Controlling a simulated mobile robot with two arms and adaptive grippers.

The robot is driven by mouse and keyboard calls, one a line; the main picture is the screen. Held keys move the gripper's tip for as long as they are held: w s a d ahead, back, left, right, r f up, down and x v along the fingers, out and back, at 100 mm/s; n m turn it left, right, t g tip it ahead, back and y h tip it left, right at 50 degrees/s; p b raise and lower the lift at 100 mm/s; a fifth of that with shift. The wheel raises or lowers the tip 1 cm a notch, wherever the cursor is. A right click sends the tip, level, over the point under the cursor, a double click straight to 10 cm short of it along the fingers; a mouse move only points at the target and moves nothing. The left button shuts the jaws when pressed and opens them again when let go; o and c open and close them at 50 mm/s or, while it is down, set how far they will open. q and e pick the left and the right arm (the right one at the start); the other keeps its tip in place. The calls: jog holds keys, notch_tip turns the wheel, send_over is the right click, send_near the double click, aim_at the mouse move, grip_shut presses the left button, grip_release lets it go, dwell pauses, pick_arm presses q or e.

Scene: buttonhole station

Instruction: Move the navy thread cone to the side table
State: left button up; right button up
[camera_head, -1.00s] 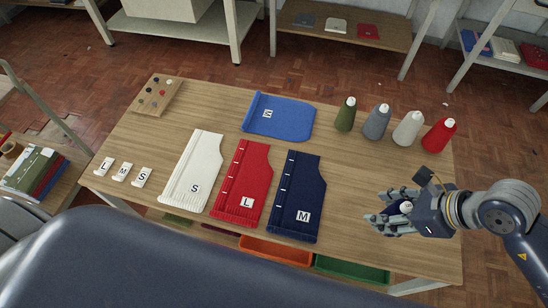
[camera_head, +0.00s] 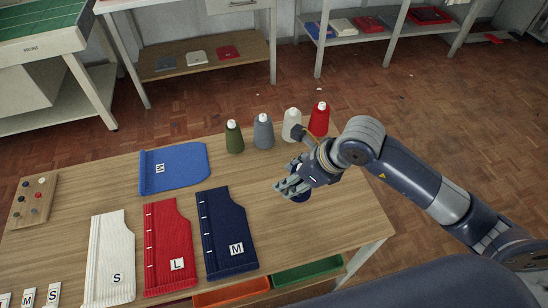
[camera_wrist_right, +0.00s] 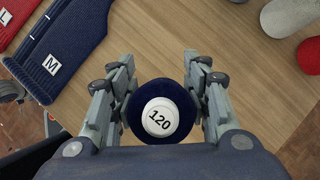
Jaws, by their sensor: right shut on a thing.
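The navy thread cone (camera_head: 302,197) is in my right gripper (camera_head: 291,188), over the right part of the work table (camera_head: 330,225). The fingers hide most of it in the head view. The right wrist view shows the cone from above (camera_wrist_right: 186,100), with a white top marked 120 between the two fingers (camera_wrist_right: 163,85). The gripper is shut on it. I cannot tell whether the cone's base touches the table. My left gripper is not in view. I cannot tell which of the furniture in view, if any, is the side table.
Olive (camera_head: 234,138), grey (camera_head: 263,132), white (camera_head: 292,126) and red (camera_head: 319,120) cones stand behind the gripper. The navy panel (camera_head: 226,225) lies to its left. A green-topped table (camera_head: 45,30) and shelves (camera_head: 200,65) stand beyond. Floor is clear at right.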

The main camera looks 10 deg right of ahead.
jog(key=w, duration=0.3)
jog(key=w+a+p, duration=0.1)
jog(key=w, duration=0.2)
jog(key=w+f, duration=0.1)
jog(key=w, duration=0.2)
jog(key=shift+a, duration=0.2)
notch_tip(320, 180, down, 3)
jog(key=shift+r+p, duration=0.2)
jog(key=shift+p, duration=0.4)
jog(key=shift+f, duration=0.35)
jog(key=o, duration=1.1)
jog(key=shift+f, duration=0.1)
jog(key=b+v, duration=0.1)
jog(key=v, duration=1.1)
